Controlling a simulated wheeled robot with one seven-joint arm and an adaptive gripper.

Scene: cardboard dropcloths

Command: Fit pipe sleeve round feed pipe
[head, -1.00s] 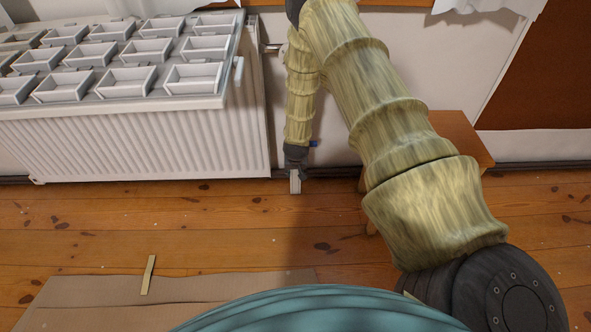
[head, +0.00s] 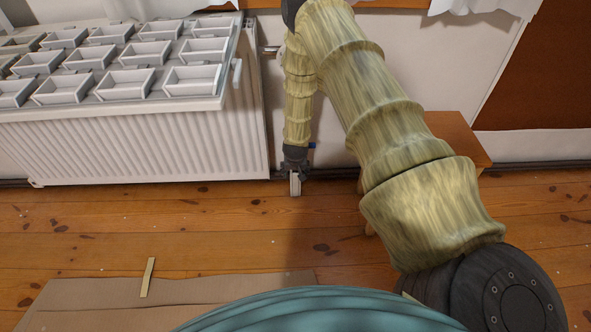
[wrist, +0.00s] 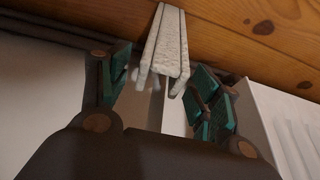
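The pipe sleeve is a short pale grey, speckled, open channel, seen in the wrist view (wrist: 171,45) and small in the head view (head: 295,185). My gripper (head: 295,168) points down at the right of the radiator, close to the floor and wall.
A white radiator (head: 150,148) stands left of my gripper, with a rack of white trays (head: 130,78) on top. A wooden stool (head: 458,138) stands to the right. Cardboard (head: 90,300) with a thin strip (head: 148,277) lies in front. Bare floorboards lie between.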

